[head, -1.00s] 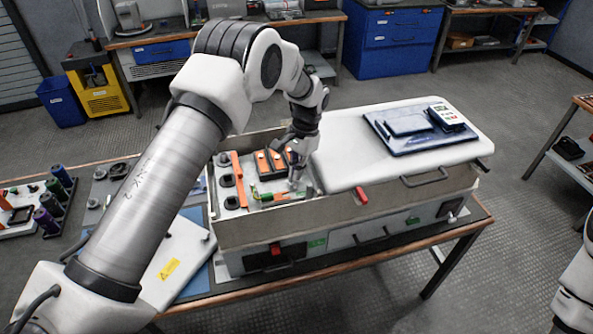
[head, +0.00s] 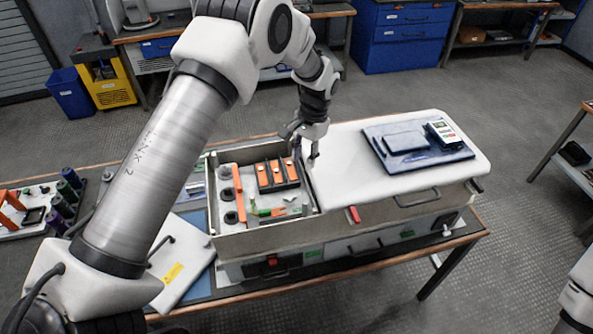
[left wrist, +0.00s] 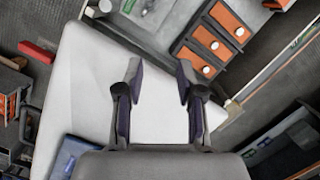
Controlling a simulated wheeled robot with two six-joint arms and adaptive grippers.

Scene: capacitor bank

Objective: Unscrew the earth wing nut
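My left gripper (head: 306,152) is above the inner edge of the white cover, beside the open bay of the capacitor box (head: 262,240). The left wrist view shows its two fingers (left wrist: 160,82) apart, with only the white cover (left wrist: 85,85) behind the gap and nothing held. Inside the bay, a green piece (head: 262,212) and an orange strip lie near the front, with small pale metal parts beside them. The earth wing nut is too small to make out for certain. My right gripper is out of view.
A row of orange-topped blocks (head: 277,176) and an orange bar (head: 238,193) stand in the bay. A blue mat (head: 400,162) with a handheld meter (head: 443,132) lies on the white cover. A loose white panel (head: 185,262) with a yellow label lies left of the box.

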